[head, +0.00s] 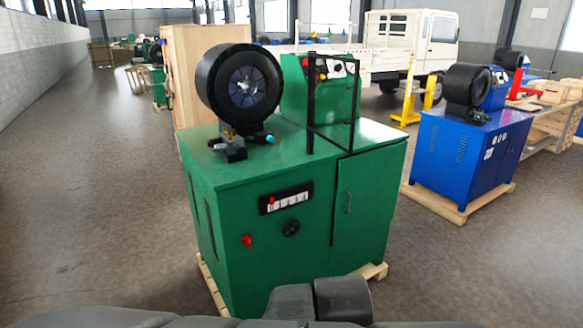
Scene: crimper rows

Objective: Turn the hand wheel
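A small black hand wheel (291,228) sits on the front panel of the green crimper machine (263,265). It is below the dark gauge panel (286,198) and left of the cabinet door (362,205). A red knob or switch (247,240) is on the same panel, left of the wheel. Nothing covers the wheel. Dark grey parts of my own body or arm show along the bottom edge, below and in front of the machine. My gripper's fingers cannot be seen, and nothing of mine touches the wheel.
The green machine stands on a wooden pallet (373,271) that sticks out at the base. A black crimping head (238,85) and a black frame stand on top. A blue machine (462,155) is at right. Open floor (110,220) lies at left.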

